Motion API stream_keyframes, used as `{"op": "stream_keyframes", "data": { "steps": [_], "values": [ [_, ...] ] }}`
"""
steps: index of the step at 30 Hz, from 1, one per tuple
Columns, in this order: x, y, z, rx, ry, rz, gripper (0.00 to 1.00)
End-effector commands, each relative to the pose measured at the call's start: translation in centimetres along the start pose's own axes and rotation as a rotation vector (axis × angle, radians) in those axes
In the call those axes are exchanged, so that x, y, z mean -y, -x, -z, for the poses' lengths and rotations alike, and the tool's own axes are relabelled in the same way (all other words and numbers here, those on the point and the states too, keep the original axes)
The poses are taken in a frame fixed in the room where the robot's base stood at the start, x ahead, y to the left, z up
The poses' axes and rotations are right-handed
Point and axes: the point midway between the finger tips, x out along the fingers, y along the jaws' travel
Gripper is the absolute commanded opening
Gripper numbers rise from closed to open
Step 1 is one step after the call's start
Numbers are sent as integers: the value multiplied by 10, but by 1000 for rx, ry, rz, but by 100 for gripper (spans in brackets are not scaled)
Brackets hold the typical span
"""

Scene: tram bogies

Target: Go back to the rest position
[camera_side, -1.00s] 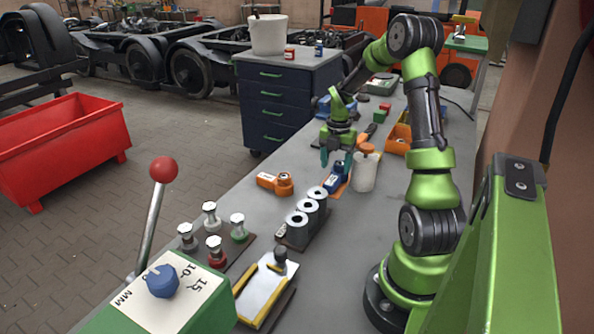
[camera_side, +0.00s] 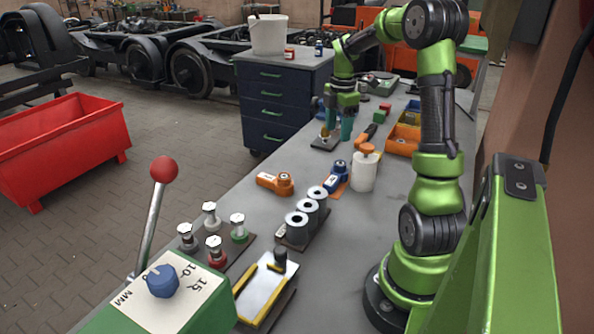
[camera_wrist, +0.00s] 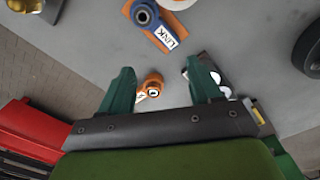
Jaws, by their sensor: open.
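My gripper (camera_side: 335,124) is raised above the far part of the bench in the side view, with its teal fingers apart and nothing between them. In the wrist view my gripper (camera_wrist: 162,85) also shows open and empty. A blue link part (camera_side: 335,177) lies on an orange mat, nearer to the side camera than my gripper. The blue link part, labelled LINK, shows in the wrist view (camera_wrist: 153,23), ahead of the fingertips and apart from them. A small plate with a brass piece (camera_side: 325,142) is just below the gripper, partly hidden by it.
Orange bins (camera_side: 403,140) are behind at the right. A red trough (camera_side: 62,150) stands on the floor at the left.

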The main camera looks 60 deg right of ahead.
Motion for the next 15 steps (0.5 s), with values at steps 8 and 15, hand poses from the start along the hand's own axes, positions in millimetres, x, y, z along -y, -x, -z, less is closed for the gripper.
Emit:
{"op": "stream_keyframes", "data": {
  "steps": [8, 15],
  "values": [
    [34, 20, 73, -59, -661, -105, 63],
    [91, 43, 152, -246, -1164, -166, 63]
  ]
}}
